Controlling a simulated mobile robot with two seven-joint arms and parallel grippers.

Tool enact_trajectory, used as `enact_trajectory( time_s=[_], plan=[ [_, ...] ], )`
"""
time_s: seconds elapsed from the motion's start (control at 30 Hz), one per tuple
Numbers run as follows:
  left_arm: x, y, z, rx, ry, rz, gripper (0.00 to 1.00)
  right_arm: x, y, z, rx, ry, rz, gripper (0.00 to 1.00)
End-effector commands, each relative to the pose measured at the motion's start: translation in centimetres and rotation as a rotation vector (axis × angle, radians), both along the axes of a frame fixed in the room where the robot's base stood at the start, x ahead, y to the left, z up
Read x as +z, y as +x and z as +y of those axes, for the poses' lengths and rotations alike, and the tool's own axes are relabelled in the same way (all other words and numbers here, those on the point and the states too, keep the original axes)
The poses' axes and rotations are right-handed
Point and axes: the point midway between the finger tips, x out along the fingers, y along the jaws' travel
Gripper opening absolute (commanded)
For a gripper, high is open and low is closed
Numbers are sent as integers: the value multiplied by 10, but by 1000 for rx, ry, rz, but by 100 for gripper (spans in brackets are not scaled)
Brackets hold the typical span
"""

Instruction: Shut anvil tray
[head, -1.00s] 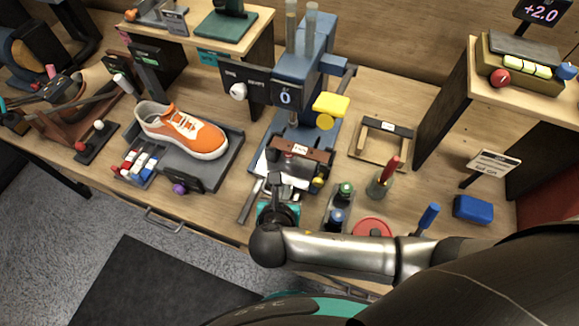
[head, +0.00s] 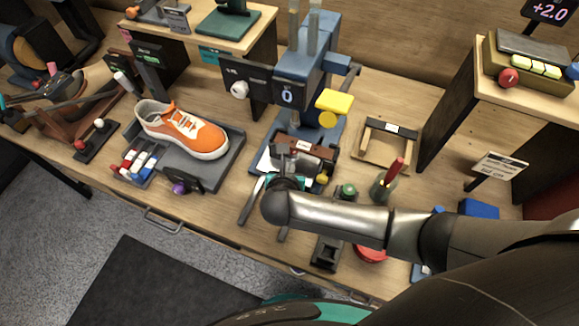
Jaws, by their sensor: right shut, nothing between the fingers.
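The anvil tray (head: 325,149) appears to be the brown-fronted piece with a small white label, low on the front of the blue press (head: 308,88). From this angle I cannot tell how far out it stands. My right gripper (head: 290,162) is shut and empty, right at the front of the tray. It hides part of the tray's lower front, and I cannot tell whether it touches.
An orange sneaker (head: 185,130) sits on a grey tray left of the press. A yellow pad (head: 335,101) sticks out at the press's right. A green-capped bottle (head: 348,190), a red-handled tool (head: 394,170) and a wooden frame (head: 362,156) stand to the right, near my right arm.

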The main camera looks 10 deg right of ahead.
Motion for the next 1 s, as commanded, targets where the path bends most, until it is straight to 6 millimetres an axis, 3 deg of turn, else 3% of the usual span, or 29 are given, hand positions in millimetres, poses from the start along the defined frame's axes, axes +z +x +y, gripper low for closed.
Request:
enact_trajectory(
  time_s=[0.3,0.63,0.83,1.0],
  plan=[
    [9,0,3,2,4,0,74,2,26,-18,-2,-3,-1,0],
    [8,0,4,3,5,1,74,2,29,-21,-4,-4,-6,0],
    [13,-1,4,3,5,2,74,11,21,-18,-3,-4,-8,0],
    [22,-1,4,3,5,2,74,29,0,-9,0,0,-4,0]
  ],
)
